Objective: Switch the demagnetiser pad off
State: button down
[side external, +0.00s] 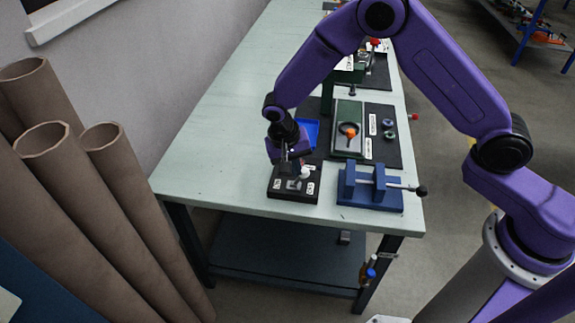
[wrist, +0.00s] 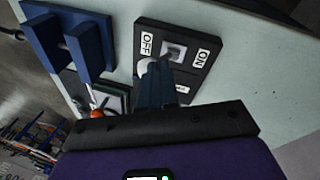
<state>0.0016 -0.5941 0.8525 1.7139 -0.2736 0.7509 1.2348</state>
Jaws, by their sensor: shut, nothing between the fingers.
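The demagnetiser pad (side external: 281,193) is a black block near the table's front edge. In the wrist view the pad (wrist: 208,41) shows an OFF label (wrist: 146,43) on its left and an ON label (wrist: 201,58) on its right. Its switch has a white round knob (side external: 305,172), which appears on the OFF side. The knob also shows in the wrist view (wrist: 144,66), partly hidden by my fingers. My gripper (side external: 287,158) is shut and empty, low over the pad beside the knob. I cannot tell whether the fingers (wrist: 153,80) touch the knob.
A blue vise (side external: 370,187) with a bar handle stands right of the pad. Behind it are a green plate (side external: 347,117) with an orange-knobbed part and a blue tray (side external: 312,132). The table (side external: 215,130) is clear on the left. Brown tubes (side external: 75,200) stand beside it.

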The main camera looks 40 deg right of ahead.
jog(key=a+v, duration=0.1)
jog(key=v, duration=1.1)
jog(key=s+d+r+n+y, duration=0.1)
jog(key=s+d+n, duration=0.4)
jog(key=s, duration=0.5)
jog(key=s+d+r+n+y, duration=0.1)
jog(key=s+d+r+n, duration=0.2)
jog(key=s+d+n, duration=0.3)
jog(key=s+d+r+n+y, duration=0.1)
jog(key=s+d+n, duration=0.4)
jog(key=s, duration=0.9)
jog(key=shift+s+d+r+n, duration=0.25)
jog(key=shift+r+n, duration=0.45)
jog(key=shift+r, duration=0.2)
